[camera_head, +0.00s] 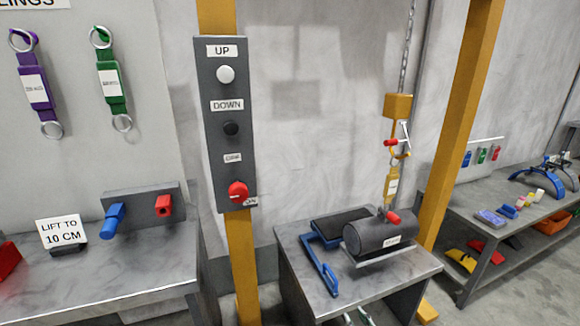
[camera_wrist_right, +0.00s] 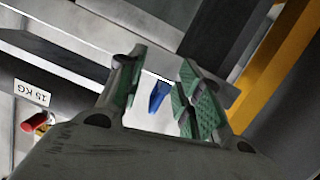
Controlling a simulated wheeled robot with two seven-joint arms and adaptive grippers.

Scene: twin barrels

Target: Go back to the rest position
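The fingertips of my right gripper (camera_head: 356,316) just show at the bottom edge of the head view, in front of the small table. In the right wrist view the right gripper (camera_wrist_right: 160,88) is open, with its green pads wide apart and nothing between them. A blue peg (camera_wrist_right: 158,97) shows beyond the gap. My left gripper is not in view. A dark barrel (camera_head: 370,238) lies on the small table (camera_head: 400,278); it also shows at the left of the right wrist view (camera_wrist_right: 70,100) with a 15 KG label.
A yellow hoist block (camera_head: 397,107) with a hook and yellow sling (camera_head: 392,185) hangs over the barrel. A blue frame (camera_head: 322,262) lies beside it. A control panel (camera_head: 226,150) stands on a yellow post (camera_head: 240,250). A left bench (camera_head: 150,262) and right bench (camera_head: 480,240) flank the table.

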